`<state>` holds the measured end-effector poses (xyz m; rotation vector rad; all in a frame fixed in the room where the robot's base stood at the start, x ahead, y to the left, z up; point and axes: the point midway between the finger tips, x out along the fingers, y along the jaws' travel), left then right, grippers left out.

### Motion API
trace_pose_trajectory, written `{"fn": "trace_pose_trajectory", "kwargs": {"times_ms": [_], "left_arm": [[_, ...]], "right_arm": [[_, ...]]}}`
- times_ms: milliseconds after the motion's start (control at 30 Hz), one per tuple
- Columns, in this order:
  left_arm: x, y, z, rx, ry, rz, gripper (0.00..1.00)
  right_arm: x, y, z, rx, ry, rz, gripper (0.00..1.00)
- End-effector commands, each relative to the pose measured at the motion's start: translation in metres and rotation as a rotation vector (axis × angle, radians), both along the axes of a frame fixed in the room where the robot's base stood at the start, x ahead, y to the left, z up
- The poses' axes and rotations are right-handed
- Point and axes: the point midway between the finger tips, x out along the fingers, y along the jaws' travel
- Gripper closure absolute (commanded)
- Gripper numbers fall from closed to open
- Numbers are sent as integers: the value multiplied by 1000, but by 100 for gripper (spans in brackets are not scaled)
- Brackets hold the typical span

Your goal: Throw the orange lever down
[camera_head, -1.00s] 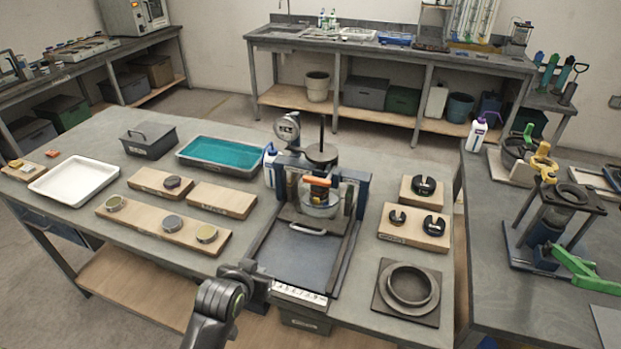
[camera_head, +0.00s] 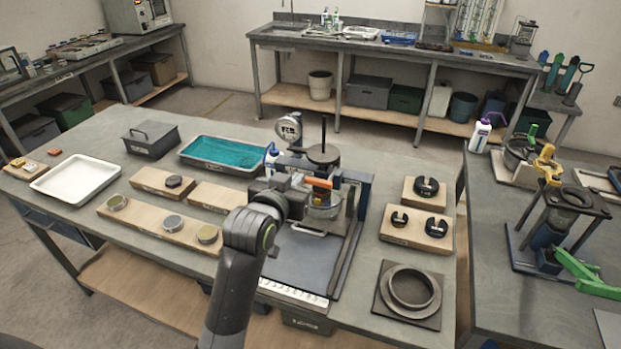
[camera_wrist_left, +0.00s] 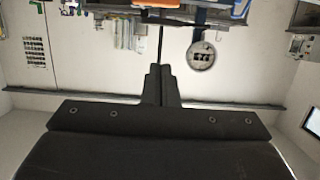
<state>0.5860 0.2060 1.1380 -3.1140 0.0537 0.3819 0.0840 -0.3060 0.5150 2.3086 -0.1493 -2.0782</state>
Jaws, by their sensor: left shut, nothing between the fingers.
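The orange lever (camera_head: 318,183) is a short bar on the front of a press-like device (camera_head: 364,190) with blue posts, on the middle table. It lies about level. My left gripper (camera_head: 298,181) is shut and empty, just left of the lever and close to it; a gap or touch cannot be told. My wrist hides the device's left post. In the left wrist view, which is upside down, the shut fingers (camera_wrist_left: 160,88) point to the device, and an orange piece (camera_wrist_left: 240,8), likely the lever, shows at the top edge. My right gripper is not in view.
A round gauge (camera_head: 288,129) and a dark upright rod (camera_head: 323,135) stand behind the lever. Boards with discs (camera_head: 415,226) lie right, others left. The device's front plate (camera_head: 300,262) is clear.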

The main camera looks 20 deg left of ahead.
Motion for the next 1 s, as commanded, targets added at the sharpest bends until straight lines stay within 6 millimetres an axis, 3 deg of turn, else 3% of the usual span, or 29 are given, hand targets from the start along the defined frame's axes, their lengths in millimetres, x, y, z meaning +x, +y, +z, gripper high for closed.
{"fn": "trace_pose_trajectory", "kwargs": {"times_ms": [767, 1000], "left_arm": [[97, -3, -23, 2, 3, 0, 100], [95, -3, -55, 0, 4, 0, 100]], "right_arm": [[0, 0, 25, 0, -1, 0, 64], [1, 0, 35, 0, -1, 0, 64]]}}
